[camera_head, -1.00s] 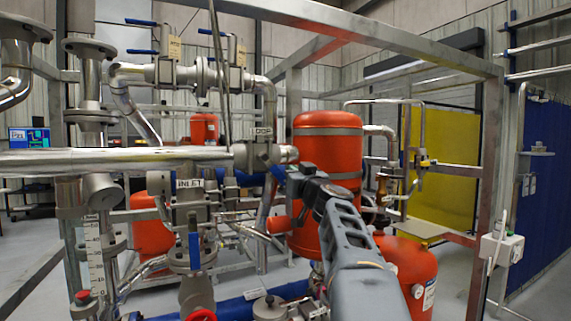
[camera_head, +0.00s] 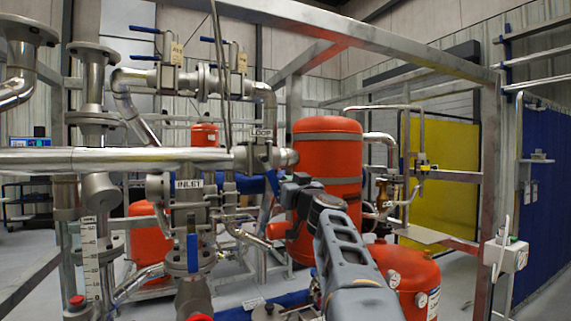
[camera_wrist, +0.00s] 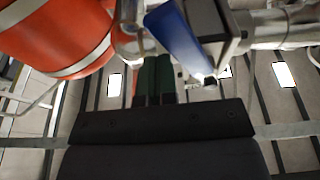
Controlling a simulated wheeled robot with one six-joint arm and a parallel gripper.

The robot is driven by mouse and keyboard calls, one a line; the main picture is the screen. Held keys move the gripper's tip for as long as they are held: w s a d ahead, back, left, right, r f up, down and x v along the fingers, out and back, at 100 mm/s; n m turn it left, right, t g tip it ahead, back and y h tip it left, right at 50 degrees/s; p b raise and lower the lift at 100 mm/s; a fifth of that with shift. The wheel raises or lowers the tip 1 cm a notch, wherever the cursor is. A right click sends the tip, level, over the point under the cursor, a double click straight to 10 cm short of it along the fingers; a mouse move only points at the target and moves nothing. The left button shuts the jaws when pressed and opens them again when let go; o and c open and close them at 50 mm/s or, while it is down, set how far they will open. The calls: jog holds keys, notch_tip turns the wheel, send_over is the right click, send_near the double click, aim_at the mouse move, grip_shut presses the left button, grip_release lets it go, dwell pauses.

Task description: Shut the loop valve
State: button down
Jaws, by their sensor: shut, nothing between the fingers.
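The loop valve (camera_head: 254,157), tagged LOOP, sits on the silver horizontal pipe left of the orange tank. A blue lever (camera_head: 273,183) hangs below it, partly hidden. In the wrist view a blue lever (camera_wrist: 178,38) slants down beside a grey valve body (camera_wrist: 218,25), just right of and above my fingers. My gripper (camera_head: 287,188) is just right of the lever in the head view. In the wrist view my gripper (camera_wrist: 155,62) has its two dark green fingers together and empty. I cannot tell whether they touch the lever.
Another orange tank (camera_head: 405,275) is beside my arm. A steel frame post (camera_head: 487,165) stands at right.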

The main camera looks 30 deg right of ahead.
jog(key=b+v, duration=0.7)
jog(key=v, duration=0.3)
jog(key=shift+a+r, duration=0.35)
dwell(1.0)
jog(key=shift+s, duration=0.15)
dwell(0.3)
